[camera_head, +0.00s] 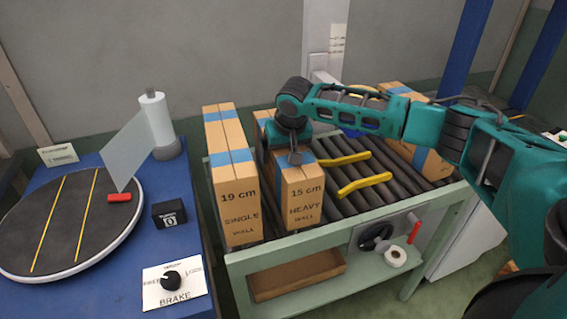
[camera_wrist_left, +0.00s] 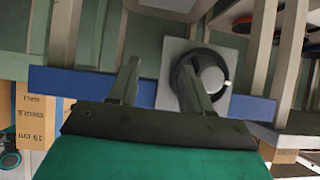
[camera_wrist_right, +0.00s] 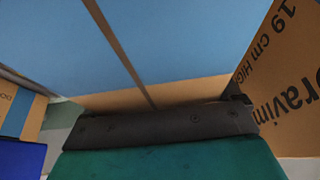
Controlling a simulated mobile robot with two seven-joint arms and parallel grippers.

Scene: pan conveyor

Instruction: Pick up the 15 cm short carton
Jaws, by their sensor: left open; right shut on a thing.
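In the right wrist view, blue tape and brown board (camera_wrist_right: 150,50) fill the space before the gripper; the fingertips are hidden. I cannot tell if the carton's base is off the rollers. My left gripper (camera_wrist_left: 161,68) is open and empty in the left wrist view; it is outside the head view.
A taller 19 cm SINGLE WALL carton (camera_head: 238,205) stands close on the left. Another carton (camera_head: 262,117) is partly hidden behind; one (camera_head: 426,160) stands at right. Yellow rails (camera_head: 363,185) lie on the rollers (camera_head: 400,190). A blue table with a turntable (camera_head: 70,225) is at left.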

